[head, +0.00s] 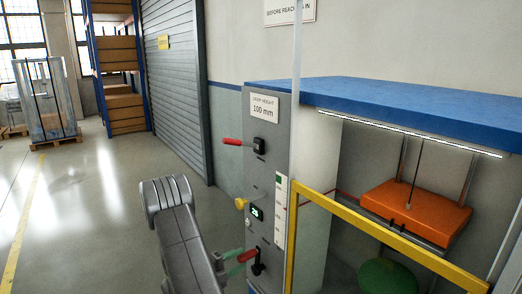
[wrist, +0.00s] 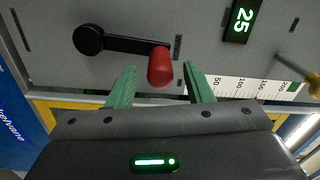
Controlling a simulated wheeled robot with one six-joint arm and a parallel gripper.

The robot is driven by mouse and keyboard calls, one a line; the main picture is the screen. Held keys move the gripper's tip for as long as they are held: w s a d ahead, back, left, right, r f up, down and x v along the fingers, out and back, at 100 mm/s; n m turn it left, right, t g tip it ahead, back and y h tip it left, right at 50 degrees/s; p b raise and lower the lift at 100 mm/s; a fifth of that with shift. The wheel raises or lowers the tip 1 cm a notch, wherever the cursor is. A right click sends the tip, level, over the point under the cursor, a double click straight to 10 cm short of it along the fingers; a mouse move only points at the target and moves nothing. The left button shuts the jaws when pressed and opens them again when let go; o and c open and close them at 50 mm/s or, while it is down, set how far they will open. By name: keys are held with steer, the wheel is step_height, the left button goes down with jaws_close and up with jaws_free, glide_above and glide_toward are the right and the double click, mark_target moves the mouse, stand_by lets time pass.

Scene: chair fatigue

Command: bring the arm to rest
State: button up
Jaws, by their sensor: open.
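My gripper (head: 240,262) is at the front of the grey control panel (head: 272,125), by its lower lever (head: 258,262). In the wrist view my gripper (wrist: 160,72) has its two green fingers apart, with gaps on both sides of the lever's red handle (wrist: 160,66). The handle appears between or just beyond the fingertips; the depth is unclear. The lever's black arm (wrist: 128,44) runs left to a round pivot. In the head view the lever's handle is partly hidden by my fingers. My arm reaches up from the bottom edge.
Above are an upper red-handled lever (head: 232,142), a yellow knob (head: 240,203) and a display (head: 257,213) reading 25. A yellow bar (head: 385,236) fronts a bay with an orange block (head: 417,207) and a green round seat (head: 387,277). The floor at left (head: 75,200) is clear.

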steer(key=b+v, duration=0.1)
steer(key=v, duration=0.8)
steer(key=p, duration=0.2)
glide_toward(257, 254)
steer(key=x, duration=0.4)
steer(key=w+x, duration=0.1)
steer(key=x, duration=0.2)
steer(key=shift+w+a+r, duration=0.1)
steer(key=shift+a, duration=0.2)
steer(key=shift+s+d+f+m+b, duration=0.15)
steer(key=shift+s+f+m+b, duration=0.2)
steer(key=shift+b, duration=0.3)
steer(key=s+d+f+m+b, duration=0.4)
steer(key=m+b, duration=1)
steer(key=b, duration=0.9)
steer(key=shift+s+d+f, duration=0.35)
steer(key=shift+s+f, duration=0.95)
steer(key=shift+f, duration=0.65)
steer(key=shift+m+b, duration=0.25)
steer(key=shift+b, duration=0.05)
